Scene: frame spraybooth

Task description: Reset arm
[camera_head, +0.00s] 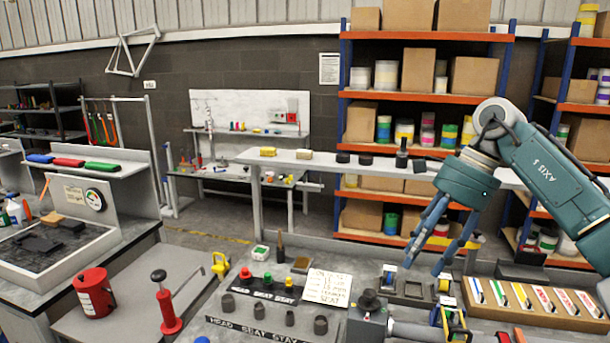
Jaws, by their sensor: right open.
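My right gripper (428,240) is at the right side of the view, on a teal arm that comes in from the right edge. Its two blue-grey fingers are apart and point down and to the left, with nothing visible between them. It hangs above the workbench, over a small tray of parts (412,289), and appears clear of it. My left arm and gripper are not visible.
The bench holds a row of coloured knobs (266,279), a written card (328,287) and a wooden tray of labelled packets (536,301). A red can (94,292) stands at left. Shelves of boxes (409,62) stand behind. The grey floor (205,240) between benches looks open.

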